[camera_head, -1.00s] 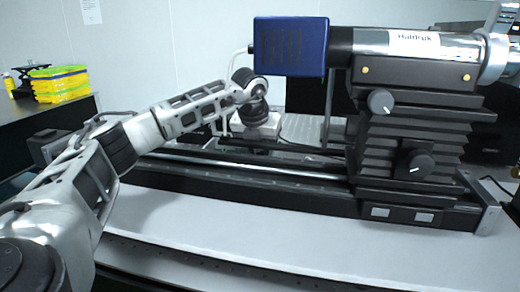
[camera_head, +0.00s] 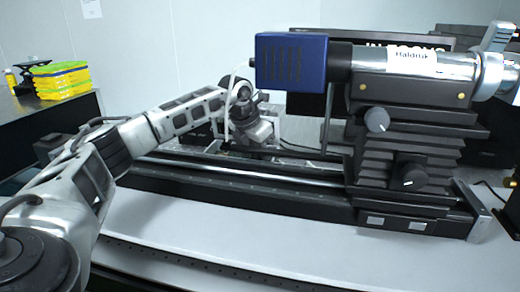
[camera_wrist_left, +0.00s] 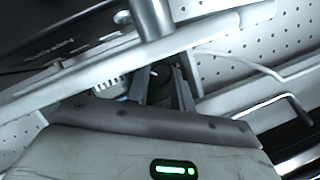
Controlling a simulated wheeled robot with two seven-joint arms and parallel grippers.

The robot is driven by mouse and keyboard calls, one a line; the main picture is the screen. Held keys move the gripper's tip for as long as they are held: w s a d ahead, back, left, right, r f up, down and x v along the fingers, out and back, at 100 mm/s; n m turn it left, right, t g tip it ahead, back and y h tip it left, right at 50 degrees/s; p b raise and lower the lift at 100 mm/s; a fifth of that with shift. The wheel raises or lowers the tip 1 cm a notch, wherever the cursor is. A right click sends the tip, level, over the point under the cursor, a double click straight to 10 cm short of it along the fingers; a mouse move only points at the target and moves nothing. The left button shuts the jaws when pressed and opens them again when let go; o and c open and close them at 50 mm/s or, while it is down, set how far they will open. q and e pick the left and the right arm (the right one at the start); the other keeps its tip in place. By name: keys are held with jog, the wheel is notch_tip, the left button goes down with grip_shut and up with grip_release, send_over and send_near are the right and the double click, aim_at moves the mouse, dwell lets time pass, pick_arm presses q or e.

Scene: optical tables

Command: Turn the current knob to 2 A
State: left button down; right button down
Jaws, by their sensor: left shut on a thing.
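In the wrist view my left gripper (camera_wrist_left: 160,88) has its two grey fingers on either side of a small dark round knob (camera_wrist_left: 160,73) and is shut on it. I take this to be the current knob; its scale and pointer cannot be read. In the head view my left arm reaches in from the left to the back of the table, and the left gripper (camera_head: 262,132) is low behind the rail, below the blue box. Its fingertips and the knob are hidden there. My right gripper is not in view.
A blue box (camera_head: 291,62) on a silver tube labelled Haldruk (camera_head: 412,62) overhangs near the gripper. A thin white cable runs beside my wrist. The front white table strip (camera_head: 270,232) is clear.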

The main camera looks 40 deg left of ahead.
pick_arm(q)
jog(key=shift+r, duration=0.1)
dwell(0.3)
jog(key=c, duration=1.5)
grip_release()
jog(key=p+v, duration=0.1)
jog(key=v, duration=1.5)
